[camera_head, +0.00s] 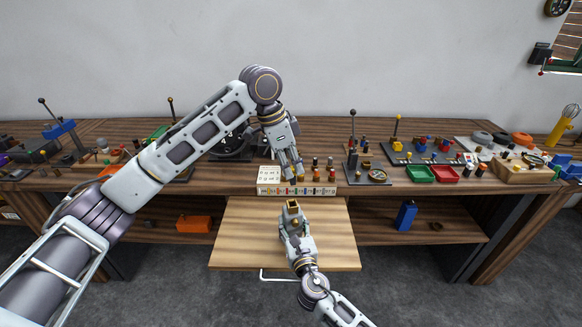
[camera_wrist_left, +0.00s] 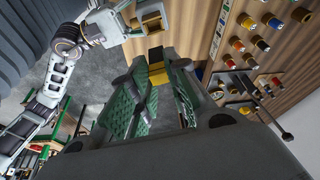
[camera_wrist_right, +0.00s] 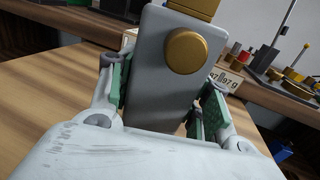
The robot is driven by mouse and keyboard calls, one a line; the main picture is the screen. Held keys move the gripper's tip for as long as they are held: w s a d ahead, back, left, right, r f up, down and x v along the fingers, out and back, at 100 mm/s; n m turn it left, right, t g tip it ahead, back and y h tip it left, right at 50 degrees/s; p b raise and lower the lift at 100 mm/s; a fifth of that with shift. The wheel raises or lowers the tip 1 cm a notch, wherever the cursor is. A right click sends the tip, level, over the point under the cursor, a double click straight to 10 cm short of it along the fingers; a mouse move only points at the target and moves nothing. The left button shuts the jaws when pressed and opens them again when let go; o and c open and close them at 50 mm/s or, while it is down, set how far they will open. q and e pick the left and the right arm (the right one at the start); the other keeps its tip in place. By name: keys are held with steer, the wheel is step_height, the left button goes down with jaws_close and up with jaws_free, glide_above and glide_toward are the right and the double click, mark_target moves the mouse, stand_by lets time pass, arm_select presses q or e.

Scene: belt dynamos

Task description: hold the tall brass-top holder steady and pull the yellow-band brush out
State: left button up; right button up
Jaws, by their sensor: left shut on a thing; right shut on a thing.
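The tall grey holder (camera_wrist_right: 160,75) with its brass knob (camera_wrist_right: 186,51) stands upright between the green pads of my right gripper (camera_wrist_right: 160,105), which is shut on it. Its brass top (camera_head: 293,204) shows in the head view, above the pull-out board. My left gripper (camera_head: 292,175) points down above and beyond the holder. In the left wrist view its fingers (camera_wrist_left: 158,80) are shut on the yellow-band brush (camera_wrist_left: 157,74), a small block with a dark end. The brush appears clear of the holder, with a gap between them. The fingers mostly hide the brush in the head view.
A light wooden board (camera_head: 235,240) sticks out at the front and is bare around my right gripper.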

arm_select(q)
steer(key=shift+r, duration=0.1)
arm_select(e)
steer(key=shift+f, duration=0.2)
arm_select(q)
steer(key=shift+r, duration=2.15)
arm_select(e)
steer(key=o, duration=1.3)
steer(key=shift+o, duration=1.1)
steer(key=shift+r, duration=0.1)
steer(key=v, duration=1.2)
